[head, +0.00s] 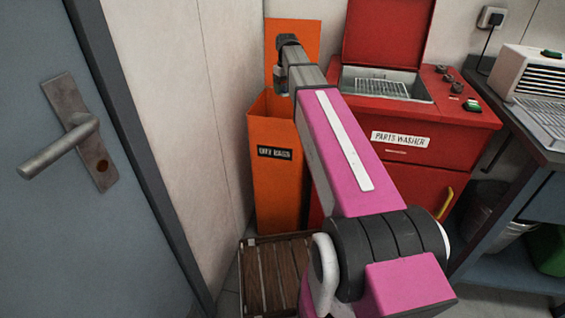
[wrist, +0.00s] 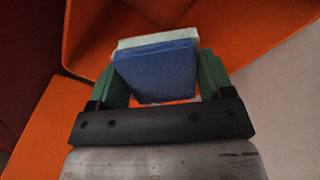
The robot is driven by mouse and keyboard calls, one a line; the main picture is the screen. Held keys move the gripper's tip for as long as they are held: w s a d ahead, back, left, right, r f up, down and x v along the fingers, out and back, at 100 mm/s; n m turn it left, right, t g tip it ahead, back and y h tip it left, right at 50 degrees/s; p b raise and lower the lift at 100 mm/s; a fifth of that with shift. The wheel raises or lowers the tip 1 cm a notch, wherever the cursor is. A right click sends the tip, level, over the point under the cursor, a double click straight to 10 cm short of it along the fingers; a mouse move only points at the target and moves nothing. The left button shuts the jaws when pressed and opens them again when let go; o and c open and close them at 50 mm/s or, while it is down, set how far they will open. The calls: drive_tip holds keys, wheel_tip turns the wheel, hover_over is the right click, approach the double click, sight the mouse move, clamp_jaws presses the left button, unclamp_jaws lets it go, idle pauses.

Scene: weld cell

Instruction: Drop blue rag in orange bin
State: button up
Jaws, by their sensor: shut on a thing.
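The blue rag (wrist: 157,72) is a flat, folded piece held between the green fingers of my gripper (wrist: 160,66) in the wrist view. A pale green-white layer (wrist: 140,42) shows along its far edge; I cannot tell whether it is part of the rag. The orange bin (head: 280,195) is tall, with a dark label and a raised orange back, left of centre in the head view. Its orange walls (wrist: 95,30) fill much of the wrist view around the rag. My gripper (head: 281,80) is over the bin's open top. The rag is hidden in the head view.
A red parts washer (head: 440,115) with its lid up stands right of the bin. A grey door with a handle (head: 70,140) is at the left. A slatted wooden crate (head: 246,275) is on the floor before the bin. A workbench (head: 535,145) stands at the right.

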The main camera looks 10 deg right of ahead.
drive_tip(key=shift+f, duration=2.1)
drive_tip(key=o, duration=0.9)
drive_tip(key=shift+r, duration=5.4)
